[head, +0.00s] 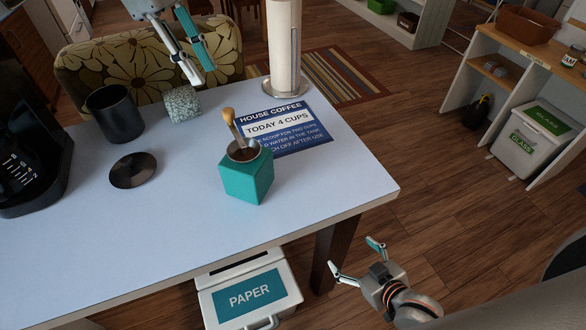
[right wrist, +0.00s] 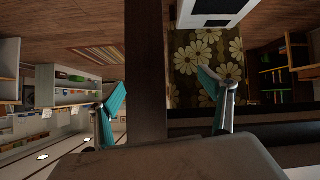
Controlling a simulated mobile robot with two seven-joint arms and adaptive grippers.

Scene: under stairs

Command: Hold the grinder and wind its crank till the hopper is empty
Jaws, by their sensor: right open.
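The grinder is a teal block (head: 246,178) standing upright on the pale table. Its round metal hopper (head: 243,151) shows brown contents inside. The crank, with a wooden handle (head: 229,115), rises from the hopper top. My left gripper (head: 202,76) hangs above the far side of the table, beyond and left of the grinder; its fingers are apart with nothing between them. My right gripper (head: 354,256) is open and empty, past the table's front right edge and clear of the grinder. It also shows open in the right wrist view (right wrist: 169,83), where the grinder is not visible.
A black cup (head: 115,113), dark round lid (head: 133,170) and speckled block (head: 183,104) lie left of the grinder. A coffee maker (head: 28,150) stands at far left. A blue sign (head: 285,130) lies behind the grinder, with a paper-towel roll (head: 284,45) beyond.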

